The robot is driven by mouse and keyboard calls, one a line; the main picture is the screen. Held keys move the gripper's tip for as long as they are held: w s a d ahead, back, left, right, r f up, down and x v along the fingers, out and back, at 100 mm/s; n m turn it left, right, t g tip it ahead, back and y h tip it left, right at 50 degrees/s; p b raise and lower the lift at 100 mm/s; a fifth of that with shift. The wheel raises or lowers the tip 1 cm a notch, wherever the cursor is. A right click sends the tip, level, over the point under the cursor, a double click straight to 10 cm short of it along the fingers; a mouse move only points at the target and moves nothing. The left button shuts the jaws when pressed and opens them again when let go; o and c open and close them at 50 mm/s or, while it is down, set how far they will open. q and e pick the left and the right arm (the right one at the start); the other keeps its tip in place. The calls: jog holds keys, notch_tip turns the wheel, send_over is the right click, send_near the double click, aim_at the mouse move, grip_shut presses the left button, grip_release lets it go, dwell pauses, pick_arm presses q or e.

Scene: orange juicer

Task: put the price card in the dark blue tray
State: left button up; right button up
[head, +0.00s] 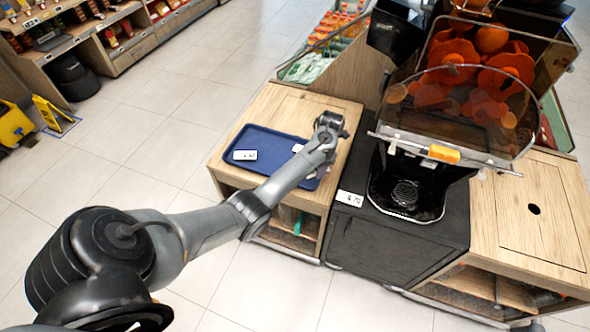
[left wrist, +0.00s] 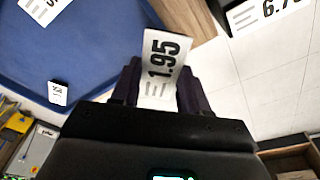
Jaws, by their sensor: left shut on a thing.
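The dark blue tray (head: 262,141) lies on the wooden counter and shows at the upper left of the left wrist view (left wrist: 105,50). A white card (head: 244,155) lies at its left side, and small white pieces show near my arm. My left gripper (head: 330,122) is above the counter by the tray's right side. In the left wrist view my left gripper (left wrist: 160,88) is shut on a white price card (left wrist: 162,60) reading 1.95. The held card is hidden in the head view. My right gripper is not in view.
A juicer (head: 405,185) with oranges behind a clear cover stands right of the tray, on a black cabinet (head: 400,238). Another price card (head: 349,198) lies on the cabinet's front left corner. The tray's middle front is partly covered by my arm.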

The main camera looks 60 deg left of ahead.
pick_arm(q)
jog(key=a+f, duration=0.1)
jog(key=a, duration=0.1)
jog(key=s+a+f+b, duration=0.1)
jog(key=a+f, duration=0.1)
jog(key=s+a+f, duration=0.1)
jog(key=a, duration=0.2)
jog(key=shift+s+a+f+b, duration=0.1)
jog(key=shift+s+f+b, duration=0.2)
jog(key=shift+b, duration=0.1)
notch_tip(320, 180, down, 4)
jog(key=shift+r+b, duration=0.2)
jog(key=shift+b, duration=0.5)
jog(key=shift+w+f, duration=0.1)
jog(key=shift+f, duration=0.05)
jog(key=shift+f, duration=0.1)
jog(key=o, duration=1)
jog(key=shift+o, duration=0.2)
